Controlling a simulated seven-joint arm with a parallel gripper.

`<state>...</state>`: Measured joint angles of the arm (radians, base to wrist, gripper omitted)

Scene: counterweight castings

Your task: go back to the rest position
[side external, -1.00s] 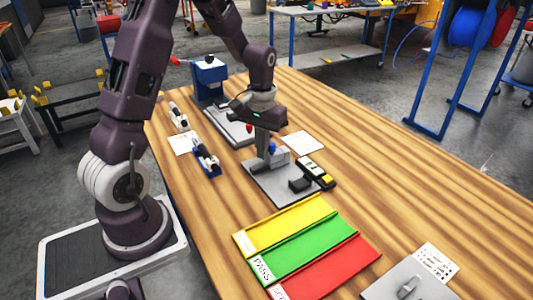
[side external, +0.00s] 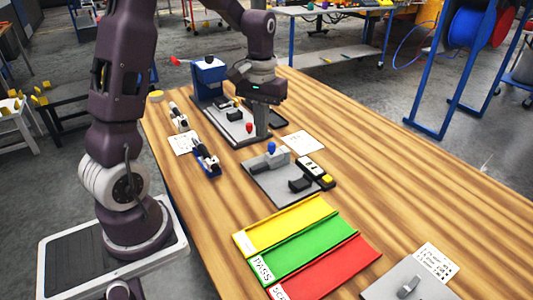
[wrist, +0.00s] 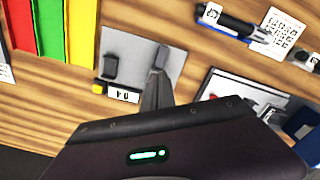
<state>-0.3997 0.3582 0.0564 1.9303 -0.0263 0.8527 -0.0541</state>
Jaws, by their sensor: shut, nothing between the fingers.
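My gripper (side external: 262,134) hangs above the table's far half, fingers pointing down and shut with nothing between them. In the side view it is in front of the grey base of the blue-columned press (side external: 209,75) and hides part of that base. In the wrist view my gripper (wrist: 161,52) overlaps the grey fixture plate (wrist: 114,38). That plate (side external: 262,180) lies nearer the camera in the side view, carrying a blue-knobbed clamp (side external: 271,148) and a black block. My gripper is apart from the clamp.
A small gauge with a display and yellow end (side external: 316,172) sits at the plate's right edge. Yellow (side external: 285,225), green (side external: 300,240) and red (side external: 325,268) trays lie in front. A blue holder (side external: 207,168) is to the left. The table's right side is mostly clear.

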